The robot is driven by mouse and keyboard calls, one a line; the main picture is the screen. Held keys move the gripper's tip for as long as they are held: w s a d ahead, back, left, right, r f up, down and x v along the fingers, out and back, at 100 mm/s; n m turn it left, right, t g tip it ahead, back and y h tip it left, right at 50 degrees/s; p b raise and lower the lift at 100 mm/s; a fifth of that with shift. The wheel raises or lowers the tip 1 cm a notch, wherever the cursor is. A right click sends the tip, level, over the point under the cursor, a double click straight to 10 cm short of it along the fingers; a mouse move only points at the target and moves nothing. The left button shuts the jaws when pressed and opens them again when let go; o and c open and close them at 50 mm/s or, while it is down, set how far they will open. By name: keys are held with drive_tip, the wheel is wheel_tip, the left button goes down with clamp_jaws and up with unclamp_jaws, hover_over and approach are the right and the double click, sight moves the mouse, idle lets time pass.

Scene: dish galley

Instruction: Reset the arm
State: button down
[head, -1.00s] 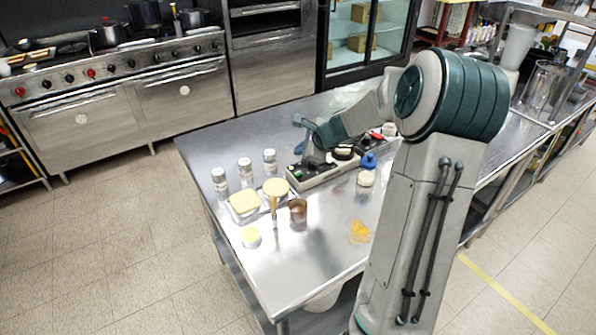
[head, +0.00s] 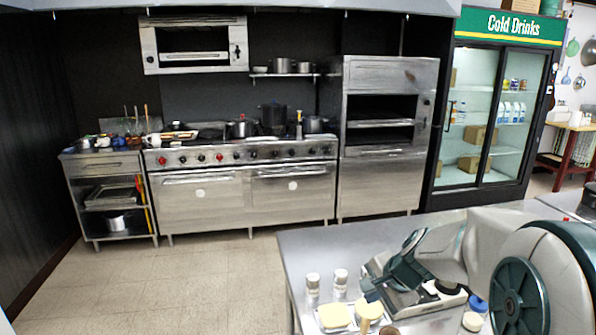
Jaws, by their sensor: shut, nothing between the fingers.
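My arm reaches in from the right edge of the head view and ends in my gripper (head: 412,242), with teal parts. The gripper is shut and empty. It is above the far part of the steel table (head: 310,250), over or beside a long grey tray (head: 405,306) holding dark items. The arm and wrist cover part of the tray and the table behind it. I cannot tell the exact gap between the gripper and the tray.
Two shakers (head: 340,280) stand left of the tray. A yellow-topped square dish (head: 334,316) is in front of them. A jar (head: 472,321) with a blue thing beside it is at the right. Beyond a clear floor (head: 200,270) stand the stove (head: 245,190) and drinks fridge (head: 490,120).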

drive_tip(key=s+a+r+n+g+h, duration=0.1)
drive_tip(key=s+n, duration=0.5)
drive_tip(key=s, duration=0.5)
drive_tip(key=s+a+r+n+g+h, duration=0.1)
drive_tip(key=s+n+h, duration=0.1)
drive_tip(key=s+n, duration=0.4)
drive_tip(key=s, duration=0.4)
drive_tip(key=shift+s+r, duration=0.3)
drive_tip(key=shift+s, duration=0.05)
